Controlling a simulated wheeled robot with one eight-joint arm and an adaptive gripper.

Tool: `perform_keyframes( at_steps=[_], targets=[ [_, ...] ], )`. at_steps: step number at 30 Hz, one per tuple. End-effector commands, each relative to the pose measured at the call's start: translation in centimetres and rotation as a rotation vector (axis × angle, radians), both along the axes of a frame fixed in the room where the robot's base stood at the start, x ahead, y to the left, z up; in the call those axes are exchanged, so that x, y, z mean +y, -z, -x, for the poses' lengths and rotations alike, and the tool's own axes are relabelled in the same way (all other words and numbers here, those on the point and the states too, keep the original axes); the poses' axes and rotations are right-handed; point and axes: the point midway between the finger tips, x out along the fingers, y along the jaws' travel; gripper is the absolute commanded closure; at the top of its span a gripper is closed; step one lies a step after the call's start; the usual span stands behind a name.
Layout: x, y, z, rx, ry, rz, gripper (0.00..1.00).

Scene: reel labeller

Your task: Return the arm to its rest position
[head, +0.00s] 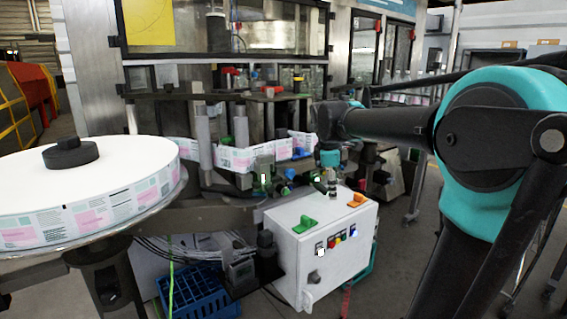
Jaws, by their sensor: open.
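My arm (480,140), black and teal, reaches from the right side of the head view toward the middle. Its wrist bends down near the labelling machine. My gripper (332,190) points down at the end of it, small in the picture, and is open. No held object shows. It appears over the far edge of the white control box (312,266). I cannot tell whether it touches the box, and its fingertips are hard to make out.
A large label reel (120,190) on a round plate fills the left. A label strip (235,158) runs through the machine. The box carries a green switch (304,225), an orange switch (357,200) and several buttons. A blue crate (200,296) stands on the floor.

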Motion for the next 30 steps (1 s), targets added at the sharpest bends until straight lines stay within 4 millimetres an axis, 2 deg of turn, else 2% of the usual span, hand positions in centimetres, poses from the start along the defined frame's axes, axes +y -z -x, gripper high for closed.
perform_keyframes(
  at_steps=[1,3,5,9,12,15,18,21,30],
  targets=[
    [-0.8,2.7,1.7,-0.025,0.105,-0.045,0.47],
    [-1.5,6.3,4.1,-0.063,0.273,-0.119,0.47],
    [-2.1,9.4,6.3,-0.091,0.418,-0.184,0.47],
    [-3.0,16.1,12.1,-0.15,0.748,-0.334,0.47],
    [-3.4,19.9,16.0,-0.179,0.955,-0.429,0.47],
    [-3.5,22.7,19.1,-0.198,1.112,-0.502,0.47],
    [-3.5,24.3,21.1,-0.207,1.213,-0.547,0.47],
    [-3.4,25.0,21.9,-0.211,1.258,-0.568,0.47],
    [-3.4,25.0,22.0,-0.211,1.266,-0.572,0.47]
  ],
)
